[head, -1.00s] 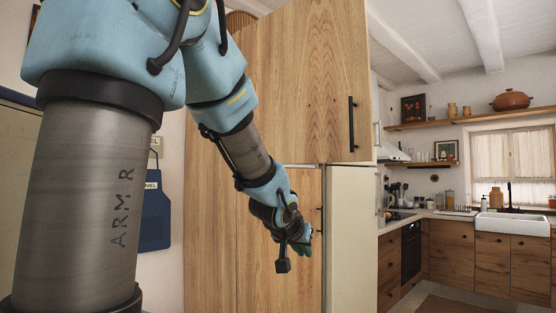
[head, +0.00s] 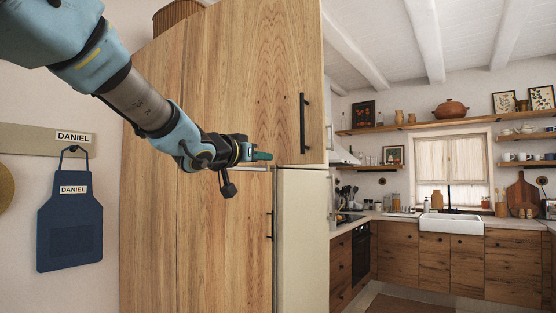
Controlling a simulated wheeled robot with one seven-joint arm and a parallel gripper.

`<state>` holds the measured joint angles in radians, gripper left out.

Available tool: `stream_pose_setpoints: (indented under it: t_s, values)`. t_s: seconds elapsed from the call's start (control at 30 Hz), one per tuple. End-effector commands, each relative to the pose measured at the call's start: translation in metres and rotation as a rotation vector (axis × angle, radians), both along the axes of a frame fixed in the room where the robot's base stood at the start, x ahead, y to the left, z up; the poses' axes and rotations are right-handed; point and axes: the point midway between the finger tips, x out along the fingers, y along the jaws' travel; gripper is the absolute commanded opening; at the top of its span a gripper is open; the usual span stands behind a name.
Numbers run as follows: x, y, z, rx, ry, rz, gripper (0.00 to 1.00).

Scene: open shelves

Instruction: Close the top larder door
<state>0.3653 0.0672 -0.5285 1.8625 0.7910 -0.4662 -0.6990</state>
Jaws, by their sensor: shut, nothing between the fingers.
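The top larder door (head: 240,80) is a tall light wood panel with a black vertical bar handle (head: 303,122) near its right edge. It appears to stand ajar, its handle side reaching further right than the lower door and over the cream cabinet side (head: 302,240). The lower larder door (head: 225,235) looks flush and has its own black handle (head: 269,225). My gripper (head: 262,156) is shut and empty, with green fingertips pointing right. It is near the top door's lower edge, left of and below its handle. I cannot tell whether it touches the door.
A blue apron (head: 70,222) hangs from a rail on the left wall. A wicker basket (head: 178,16) sits on top of the larder. A counter with a white sink (head: 452,223) and wooden shelves is at the back right. The floor in front is out of view.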

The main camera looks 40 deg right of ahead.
Motion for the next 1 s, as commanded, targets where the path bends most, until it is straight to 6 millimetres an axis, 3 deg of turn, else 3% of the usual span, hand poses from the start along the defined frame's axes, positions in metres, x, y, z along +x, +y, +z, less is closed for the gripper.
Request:
stream_pose_setpoints:
  t_s: [0.2,0.43,0.63,1.0]
  values:
    - [0.015,-0.043,0.001,-0.001,0.005,-0.002,0.0]
    - [0.027,-0.076,0.001,0.001,0.004,-0.001,0.0]
    - [0.033,-0.089,0.0,0.001,0.003,0.001,0.0]
    - [0.034,-0.09,-0.001,0.001,0.0,0.002,0.0]
